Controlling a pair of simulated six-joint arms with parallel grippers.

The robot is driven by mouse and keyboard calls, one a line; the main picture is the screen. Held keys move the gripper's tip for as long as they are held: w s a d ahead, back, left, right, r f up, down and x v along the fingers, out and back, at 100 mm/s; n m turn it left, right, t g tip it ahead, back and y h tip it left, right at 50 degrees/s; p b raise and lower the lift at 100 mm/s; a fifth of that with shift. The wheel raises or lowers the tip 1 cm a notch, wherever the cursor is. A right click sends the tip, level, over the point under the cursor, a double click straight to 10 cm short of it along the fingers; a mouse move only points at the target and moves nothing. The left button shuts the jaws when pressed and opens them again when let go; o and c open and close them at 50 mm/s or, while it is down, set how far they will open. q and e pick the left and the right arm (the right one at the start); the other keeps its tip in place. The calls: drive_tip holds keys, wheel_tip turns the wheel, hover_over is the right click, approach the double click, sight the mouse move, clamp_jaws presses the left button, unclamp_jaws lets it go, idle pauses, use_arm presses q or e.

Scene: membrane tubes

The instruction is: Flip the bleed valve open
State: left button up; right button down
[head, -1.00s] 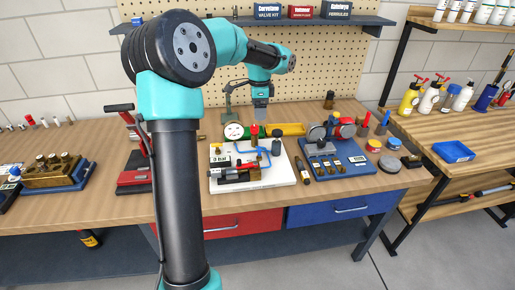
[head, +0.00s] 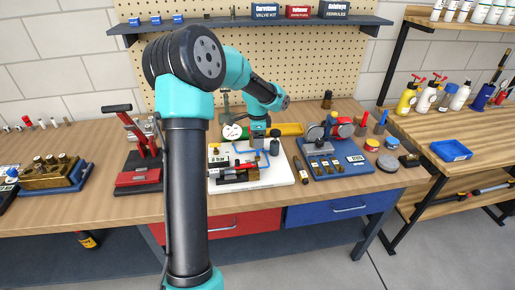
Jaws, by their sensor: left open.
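The white test board (head: 285,181) lies in the middle of the bench, carrying blue tubing (head: 241,151), a black cylinder (head: 232,174), brass fittings and a dark round-topped part (head: 275,147). A white dial gauge (head: 232,131) stands at its back left. My left gripper (head: 258,142) points down over the back middle of the board and is open. It covers the spot where a small red-topped fitting showed earlier, perhaps the bleed valve. Contact with the gripper cannot be told. My right gripper is out of view.
A blue tray (head: 350,165) with fittings and round parts stands right of the board. A red hand press (head: 139,178) stands left. Bare bench wood shows along the front edge.

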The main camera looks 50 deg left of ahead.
use_arm(q)
drive_tip(key=shift+f, duration=2.65)
drive_tip(key=shift+c, duration=0.3)
drive_tip(key=c, duration=0.9)
drive_tip(key=shift+n, duration=0.6)
drive_tip(key=o, duration=1)
drive_tip(key=shift+c, duration=0.2)
drive_tip(key=shift+r, duration=0.1)
wheel_tip(320, 180, up, 17)
drive_tip(key=shift+r, duration=0.15)
